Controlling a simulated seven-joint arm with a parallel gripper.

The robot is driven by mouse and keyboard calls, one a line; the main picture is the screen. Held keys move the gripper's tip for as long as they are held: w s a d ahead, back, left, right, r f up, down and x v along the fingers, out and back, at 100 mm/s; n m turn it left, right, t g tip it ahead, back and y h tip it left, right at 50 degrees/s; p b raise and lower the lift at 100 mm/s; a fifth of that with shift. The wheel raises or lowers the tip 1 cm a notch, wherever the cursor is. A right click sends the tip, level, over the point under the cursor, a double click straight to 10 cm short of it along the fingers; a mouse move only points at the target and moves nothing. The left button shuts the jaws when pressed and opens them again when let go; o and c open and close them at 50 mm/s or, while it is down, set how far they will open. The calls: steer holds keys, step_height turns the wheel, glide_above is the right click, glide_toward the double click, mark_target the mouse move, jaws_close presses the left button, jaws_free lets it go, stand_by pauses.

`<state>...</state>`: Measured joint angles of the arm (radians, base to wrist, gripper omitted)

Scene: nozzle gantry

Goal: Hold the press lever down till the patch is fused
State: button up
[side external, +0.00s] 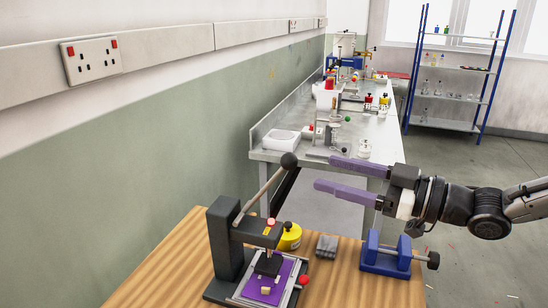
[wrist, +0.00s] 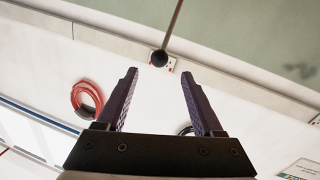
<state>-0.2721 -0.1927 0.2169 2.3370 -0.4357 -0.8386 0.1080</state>
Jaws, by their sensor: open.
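The press (side external: 226,240) stands at the front left of the wooden table, with a dark upright frame. Its lever (side external: 262,192) slants up to the right and ends in a black ball knob (side external: 289,160); the lever is raised. Under the press head is a purple sheet (side external: 259,290) with small pale pieces on it; I cannot tell which is the patch. My gripper (side external: 322,171) is open and empty, right of the knob and apart from it. In the wrist view the knob (wrist: 159,58) shows just beyond and between the open fingertips (wrist: 158,74).
A yellow round container (side external: 289,237), a grey block (side external: 327,246) and a blue vise (side external: 387,258) stand right of the press. A red button (side external: 303,280) is at the press base. A grey bench (side external: 285,154) with lab gear runs behind. A wall lies left.

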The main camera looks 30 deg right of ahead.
glide_above(266, 188)
steer(key=d, duration=0.2)
steer(key=shift+a, duration=0.2)
jaws_close()
stand_by(1.4)
